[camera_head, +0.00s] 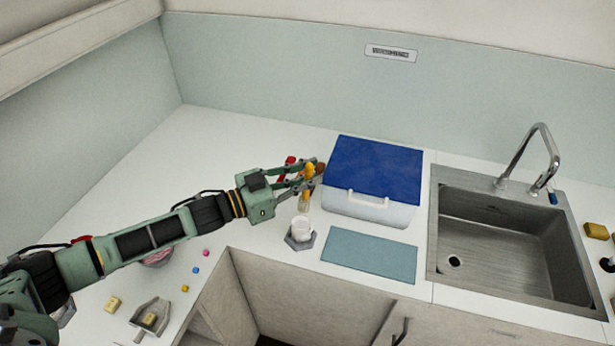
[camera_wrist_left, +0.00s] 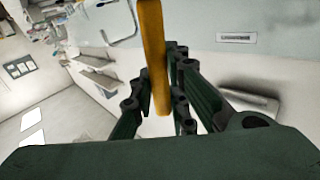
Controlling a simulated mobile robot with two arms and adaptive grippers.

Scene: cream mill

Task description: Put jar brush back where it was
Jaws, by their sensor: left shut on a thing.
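The jar brush has a yellow handle (camera_head: 308,171), which my left gripper (camera_head: 313,175) is shut on beside the cooler box. The handle also shows large between the dark fingers in the left wrist view (camera_wrist_left: 153,50). In the head view the brush hangs roughly upright, with its pale lower part (camera_head: 304,202) just above or behind a white cup (camera_head: 301,227). I cannot tell whether its tip is inside the cup. The cup stands on a grey hexagonal coaster (camera_head: 300,243). My right gripper is in neither view.
A cooler box with a blue lid (camera_head: 375,167) stands right of the gripper, with a teal mat (camera_head: 370,257) in front. A steel sink (camera_head: 507,240) lies further right. The back-left counter is clear.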

